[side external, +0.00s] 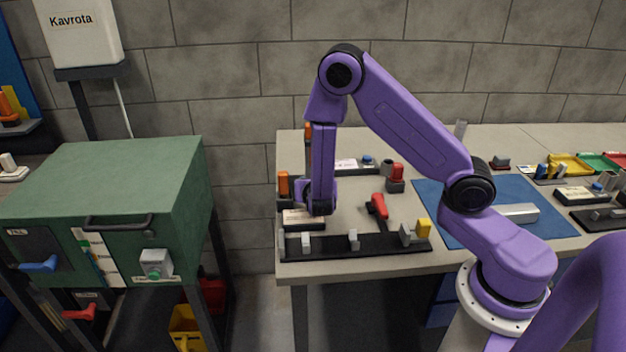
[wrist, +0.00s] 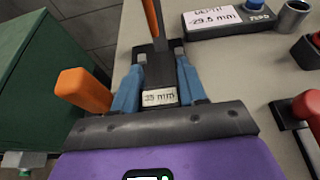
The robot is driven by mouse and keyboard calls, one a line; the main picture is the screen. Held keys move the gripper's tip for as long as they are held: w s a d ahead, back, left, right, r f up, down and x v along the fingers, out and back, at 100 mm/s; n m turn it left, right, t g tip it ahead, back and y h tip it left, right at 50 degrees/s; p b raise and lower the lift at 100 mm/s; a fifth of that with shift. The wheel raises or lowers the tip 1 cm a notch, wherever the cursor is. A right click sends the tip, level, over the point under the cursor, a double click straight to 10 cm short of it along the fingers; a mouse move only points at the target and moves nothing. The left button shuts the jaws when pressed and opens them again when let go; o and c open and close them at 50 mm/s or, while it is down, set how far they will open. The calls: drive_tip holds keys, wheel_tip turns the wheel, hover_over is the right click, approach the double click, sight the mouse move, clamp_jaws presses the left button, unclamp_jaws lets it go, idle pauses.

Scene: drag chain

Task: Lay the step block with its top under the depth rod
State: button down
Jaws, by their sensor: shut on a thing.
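My gripper (wrist: 157,78) points down over the near left part of the bench, with its two blue fingers shut on a dark block. This block, which I take for the step block (wrist: 160,72), carries a white label reading "35 mm" between the fingers. An upright orange and dark post (wrist: 152,16) stands just beyond the block in the wrist view; its orange top (side external: 308,130) shows behind my arm in the side view. I cannot make out the depth rod's tip or its gap to the block.
A dark readout box (wrist: 229,23) shows "-29.5 mm", with a blue button. An orange handle (wrist: 84,90) stands close left of my fingers. A red lever (side external: 377,206) lies right of my gripper. A black rail (side external: 380,244) with grey clips runs along the front edge.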

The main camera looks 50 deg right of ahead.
drive_tip(key=shift+w+d+f, duration=0.2)
drive_tip(key=shift+d+f, duration=0.05)
drive_tip(key=shift+f, duration=0.3)
drive_tip(key=shift+w+d+f, duration=0.2)
drive_tip(key=shift+f, duration=0.35)
drive_tip(key=shift+w+d+f, duration=0.15)
drive_tip(key=shift+w+d, duration=1.1)
drive_tip(key=shift+w+d+f, duration=0.15)
drive_tip(key=shift+w+d, duration=1.05)
drive_tip(key=shift+w, duration=0.05)
drive_tip(key=shift+f, duration=0.3)
drive_tip(key=c, duration=0.5)
unclamp_jaws()
drive_tip(key=shift+c, duration=0.2)
